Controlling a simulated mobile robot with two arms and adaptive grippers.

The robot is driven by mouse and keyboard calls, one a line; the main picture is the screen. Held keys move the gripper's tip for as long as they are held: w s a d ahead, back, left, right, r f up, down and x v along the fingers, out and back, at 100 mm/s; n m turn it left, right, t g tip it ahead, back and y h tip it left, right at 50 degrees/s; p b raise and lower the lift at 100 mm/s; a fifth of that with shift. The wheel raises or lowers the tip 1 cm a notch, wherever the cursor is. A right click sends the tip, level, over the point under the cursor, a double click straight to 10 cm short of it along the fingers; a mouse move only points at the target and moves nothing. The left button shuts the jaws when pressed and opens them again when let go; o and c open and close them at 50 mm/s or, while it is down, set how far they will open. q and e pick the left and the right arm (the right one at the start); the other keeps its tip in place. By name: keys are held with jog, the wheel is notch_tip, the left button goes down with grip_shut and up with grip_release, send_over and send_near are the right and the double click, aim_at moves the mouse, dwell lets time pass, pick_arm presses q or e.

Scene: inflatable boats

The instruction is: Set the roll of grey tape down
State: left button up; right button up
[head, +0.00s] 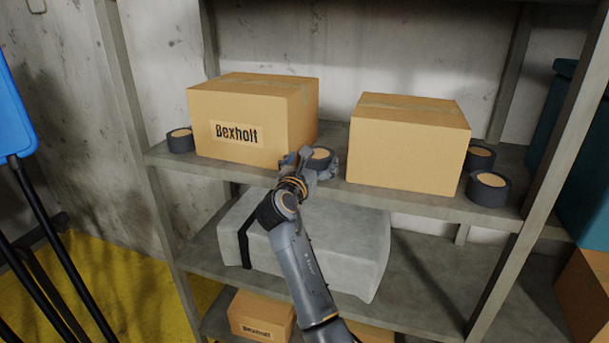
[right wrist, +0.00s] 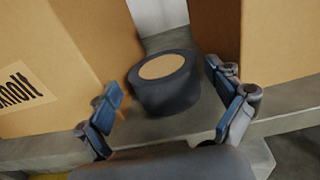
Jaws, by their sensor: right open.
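A roll of grey tape (head: 321,158) stands flat on the upper shelf, between two cardboard boxes. My right gripper (head: 319,165) is at the shelf's front edge and partly covers the roll. In the right wrist view the roll (right wrist: 165,84) sits on the shelf just beyond and between the fingertips. My right gripper (right wrist: 168,96) is open, with its blue-padded fingers apart and nothing held between them. My left gripper is not in view.
A box marked Bexholt (head: 250,115) stands left of the roll and a plain box (head: 408,145) right of it. More tape rolls stand at far left (head: 180,141) and right (head: 488,188). A grey wrapped bundle (head: 325,245) lies on the shelf below.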

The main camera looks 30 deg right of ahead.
jog(key=b+v, duration=0.2)
jog(key=v, duration=0.7)
jog(key=shift+s, duration=0.15)
jog(key=shift+a, duration=0.1)
